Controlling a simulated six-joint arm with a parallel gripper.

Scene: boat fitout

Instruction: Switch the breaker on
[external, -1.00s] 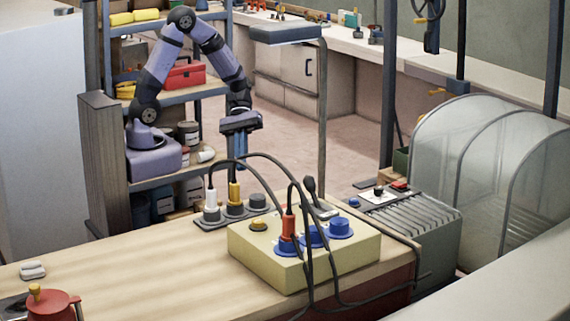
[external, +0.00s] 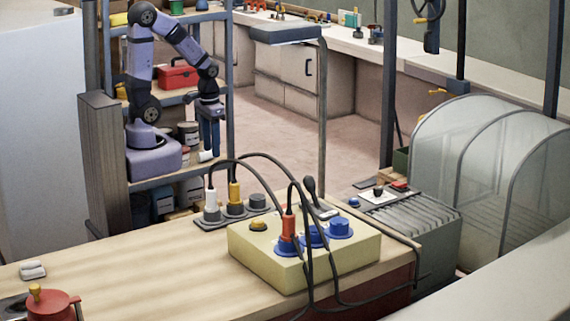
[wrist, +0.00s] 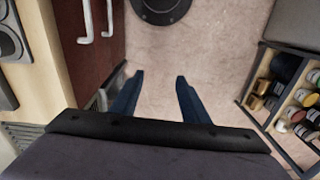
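A cream box (external: 305,262) sits on the wooden bench, with blue sockets (external: 340,228), an orange plug (external: 288,228) and a yellow knob (external: 258,224) on top. Behind it, a black lever-like handle (external: 311,190) stands near a grey base. A grey ribbed unit (external: 430,240) on the right carries a panel with a black knob (external: 378,191) and a red part (external: 400,187). I cannot tell which of these is the breaker. My gripper (external: 209,135) points down beyond the bench, away from all of them. In the wrist view, its blue fingers (wrist: 160,76) are apart and empty.
A grey socket strip (external: 212,219) with a white plug and a yellow plug lies behind the cream box. Black cables (external: 307,255) arch over the box. A red pot (external: 54,306) stands at the front left. A lamp post (external: 322,120) rises behind the bench.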

